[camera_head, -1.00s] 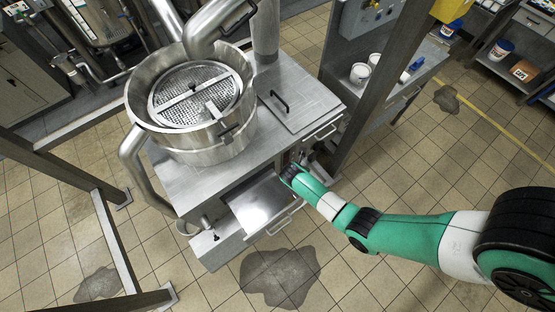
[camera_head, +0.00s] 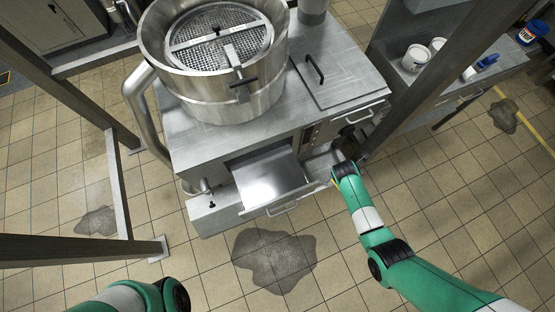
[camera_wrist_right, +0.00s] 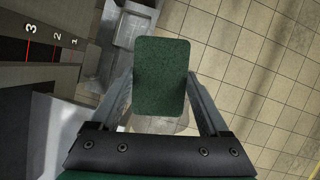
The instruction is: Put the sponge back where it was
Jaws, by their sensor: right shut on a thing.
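The sponge (camera_wrist_right: 162,76) is a dark green rounded rectangle in the right wrist view. My right gripper (camera_wrist_right: 163,95) is shut on it, with one finger along each long side. In the head view my right arm reaches to the front right of the steel mixer cabinet, and the gripper (camera_head: 343,158) is at the cabinet's front, partly hidden by the arm; the sponge cannot be made out there. My left arm shows only as a green and black part at the bottom left, and its gripper is out of view.
The mixer bowl (camera_head: 215,95) with its perforated lid stands on the cabinet top (camera_head: 290,120). An open drawer or tray (camera_head: 268,182) sticks out at the front, left of my right gripper. White tubs (camera_head: 416,58) and a blue-capped bottle (camera_head: 487,62) stand on the side bench. A grey post rises right of the cabinet.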

